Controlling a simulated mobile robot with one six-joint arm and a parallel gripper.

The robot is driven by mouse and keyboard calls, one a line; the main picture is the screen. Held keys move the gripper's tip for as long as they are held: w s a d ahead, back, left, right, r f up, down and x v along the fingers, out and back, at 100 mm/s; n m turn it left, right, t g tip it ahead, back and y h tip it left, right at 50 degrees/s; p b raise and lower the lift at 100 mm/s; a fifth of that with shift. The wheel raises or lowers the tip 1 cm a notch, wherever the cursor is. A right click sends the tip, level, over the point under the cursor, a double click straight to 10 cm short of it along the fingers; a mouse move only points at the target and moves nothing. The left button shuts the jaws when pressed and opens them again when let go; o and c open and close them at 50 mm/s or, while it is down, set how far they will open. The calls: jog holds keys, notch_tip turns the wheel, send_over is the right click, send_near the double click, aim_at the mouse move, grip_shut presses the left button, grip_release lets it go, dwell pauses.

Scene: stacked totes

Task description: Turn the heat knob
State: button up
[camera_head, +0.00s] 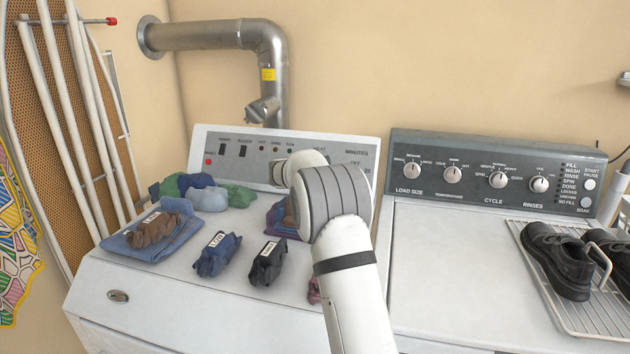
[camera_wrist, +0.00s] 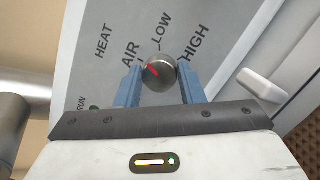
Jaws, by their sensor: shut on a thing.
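The heat knob (camera_wrist: 159,74) shows in the wrist view as a round dark metal knob with a red pointer line. It sits on the light grey dryer panel among the labels AIR, LOW and HIGH, with HEAT printed to the left. The pointer line slants toward the upper left, roughly on the AIR side. My gripper (camera_wrist: 160,80) has its two blue fingers on either side of the knob and is shut on it. In the head view my white and grey arm hides the knob and the gripper.
The dryer top holds a folded blue cloth (camera_head: 118,243), rolled dark garments (camera_head: 217,254) and a green and blue cloth pile (camera_head: 208,198). A washer panel (camera_head: 480,178) stands to the right, with black shoes (camera_head: 556,262) on a wire rack (camera_head: 598,318). A metal duct (camera_head: 205,36) runs behind.

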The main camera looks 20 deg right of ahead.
jog(key=m+b, duration=0.1)
jog(key=m, duration=0.1)
jog(key=m+b, duration=0.1)
jog(key=m, duration=0.1)
jog(key=shift+f+g, duration=0.35)
jog(key=shift+g, duration=0.05)
jog(key=shift+m+g+b, duration=0.4)
jog(key=shift+m+b, duration=0.45)
jog(key=shift+m, duration=0.75)
jog(key=o, duration=0.9)
jog(key=shift+r, duration=0.15)
jog(key=shift+o, duration=0.5)
jog(key=shift+r, duration=0.1)
jog(key=v, duration=0.7)
jog(key=shift+s+a+r+b, duration=0.15)
jog(key=shift+s+a+b, duration=0.1)
jog(key=shift+b, duration=0.1)
